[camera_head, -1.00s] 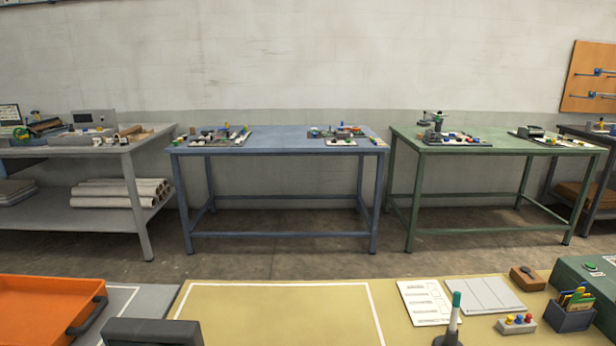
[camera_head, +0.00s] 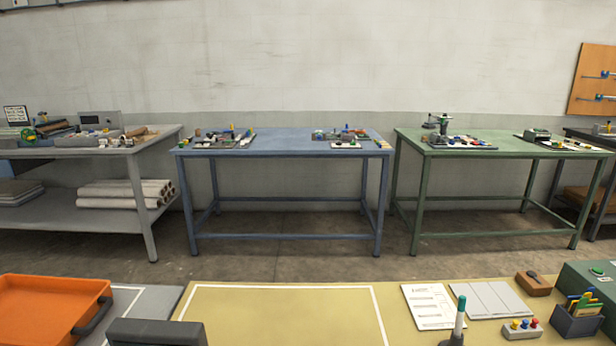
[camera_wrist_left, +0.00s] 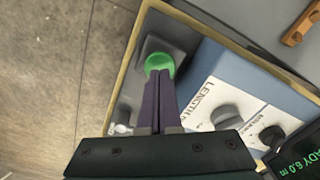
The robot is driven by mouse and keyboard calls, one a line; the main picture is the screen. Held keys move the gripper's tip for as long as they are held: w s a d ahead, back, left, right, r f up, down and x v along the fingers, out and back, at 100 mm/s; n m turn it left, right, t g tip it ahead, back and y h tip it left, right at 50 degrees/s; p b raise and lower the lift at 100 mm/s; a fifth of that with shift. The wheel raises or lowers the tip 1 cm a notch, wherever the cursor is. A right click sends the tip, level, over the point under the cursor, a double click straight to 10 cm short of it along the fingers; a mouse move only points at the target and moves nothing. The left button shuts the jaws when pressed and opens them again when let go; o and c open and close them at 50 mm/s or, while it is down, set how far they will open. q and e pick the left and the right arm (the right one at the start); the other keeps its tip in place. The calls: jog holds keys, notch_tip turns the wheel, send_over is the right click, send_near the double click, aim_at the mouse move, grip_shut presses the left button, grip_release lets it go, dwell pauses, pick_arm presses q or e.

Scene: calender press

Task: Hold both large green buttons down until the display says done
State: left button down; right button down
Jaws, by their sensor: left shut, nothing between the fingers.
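A large round green button (camera_wrist_left: 159,62) sits on a dark square base in the left wrist view. My left gripper (camera_wrist_left: 160,76) is shut and empty, and its fingertips overlap the button's near edge. I cannot tell whether they touch or press it. A dark display (camera_wrist_left: 301,158) at the lower right of that view shows green text, partly cut off, ending in "ADY 6.0 m". The second large button is not clearly seen. My right gripper is not in view.
The wrist view shows a blue panel (camera_wrist_left: 188,122) with a white "LENGTH" face and a grey knob (camera_wrist_left: 225,116).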

pick_arm(q)
jog(key=shift+f, duration=0.85)
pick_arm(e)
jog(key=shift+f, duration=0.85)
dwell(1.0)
pick_arm(q)
jog(key=shift+f, duration=0.35)
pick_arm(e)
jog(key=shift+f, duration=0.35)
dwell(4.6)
